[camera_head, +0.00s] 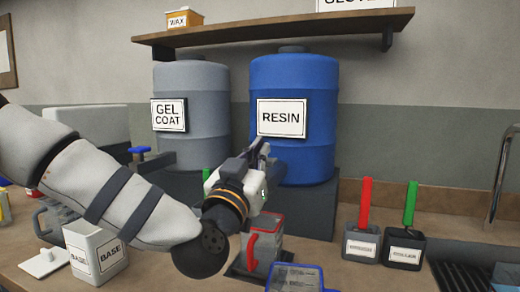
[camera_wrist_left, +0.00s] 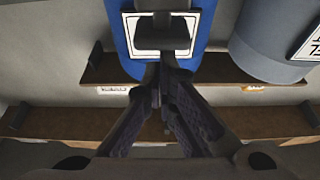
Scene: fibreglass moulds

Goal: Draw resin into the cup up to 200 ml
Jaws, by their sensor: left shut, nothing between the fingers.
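The blue resin drum (camera_head: 315,150) stands on a dark stand, with its RESIN label facing me. My left gripper (camera_head: 262,150) is shut and empty in front of the drum, just below the label. It hides the drum's tap area in the head view. In the left wrist view, the shut fingers (camera_wrist_left: 157,78) point toward the drum's label (camera_wrist_left: 128,40), and a grey piece covers part of it. A grey cup with a red handle (camera_head: 252,248) stands below the gripper, partly hidden by my arm. Its fill level cannot be read. My right gripper is out of view.
The grey gel coat drum (camera_head: 190,110) with a blue-handled tap (camera_head: 140,151) stands left. A blue-rimmed container (camera_head: 297,281) is at front centre. Two dark pots with red (camera_head: 366,203) and green (camera_head: 410,203) handles stand right. A BASE box (camera_head: 95,252) stands left. A shelf (camera_head: 280,33) hangs above.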

